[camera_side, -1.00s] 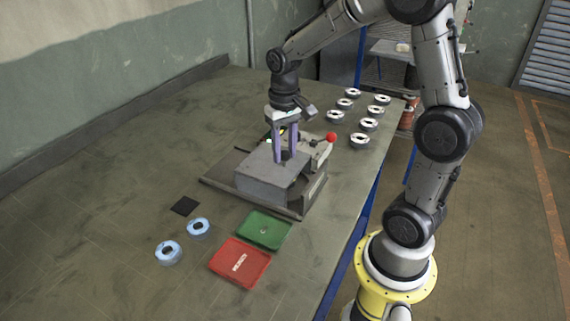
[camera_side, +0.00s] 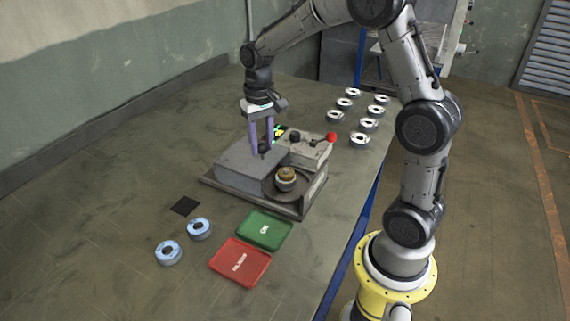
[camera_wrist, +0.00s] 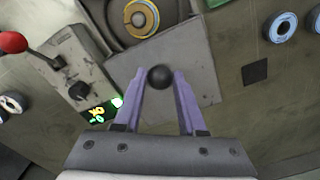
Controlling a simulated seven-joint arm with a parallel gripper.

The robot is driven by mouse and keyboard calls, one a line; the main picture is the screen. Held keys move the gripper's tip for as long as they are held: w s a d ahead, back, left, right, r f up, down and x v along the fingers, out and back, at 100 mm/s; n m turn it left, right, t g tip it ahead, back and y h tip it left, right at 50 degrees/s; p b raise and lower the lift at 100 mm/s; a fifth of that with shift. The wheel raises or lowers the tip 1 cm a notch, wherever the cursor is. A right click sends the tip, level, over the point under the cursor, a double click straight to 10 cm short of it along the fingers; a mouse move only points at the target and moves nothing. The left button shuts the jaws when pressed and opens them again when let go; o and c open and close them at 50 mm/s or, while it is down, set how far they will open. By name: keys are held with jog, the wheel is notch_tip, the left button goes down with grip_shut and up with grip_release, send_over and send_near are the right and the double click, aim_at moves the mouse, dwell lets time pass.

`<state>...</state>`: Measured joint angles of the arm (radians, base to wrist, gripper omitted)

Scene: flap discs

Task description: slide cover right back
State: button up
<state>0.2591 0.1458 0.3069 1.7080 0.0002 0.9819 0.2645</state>
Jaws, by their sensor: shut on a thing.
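The grey box-like cover (camera_side: 238,170) sits on the left part of the machine base in the side view. Its flat top (camera_wrist: 190,62) shows in the wrist view with a round black knob (camera_wrist: 160,77). My gripper (camera_side: 262,148) is shut on that knob, with its purple fingers (camera_wrist: 159,84) on either side of it. To the right of the cover, a round spindle with a brass-coloured top (camera_side: 286,175) stands exposed on a dark round plate. The wrist view shows the spindle (camera_wrist: 140,18) at the top, beside the cover's edge.
Behind the cover is a control box with a red-ball lever (camera_side: 331,137) and a lit green display (camera_wrist: 104,108). A green tray (camera_side: 264,230) and red tray (camera_side: 240,262) lie in front. Two blue-ringed discs (camera_side: 199,228) and a black square (camera_side: 184,206) lie front left. Several discs (camera_side: 360,139) stand back right.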

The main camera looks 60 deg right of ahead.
aim_at(248, 154)
jog(key=shift+w+r, duration=0.1)
jog(key=shift+w, duration=2.2)
jog(key=o, duration=1)
notch_tip(248, 154, up, 8)
jog(key=shift+s+f, duration=0.1)
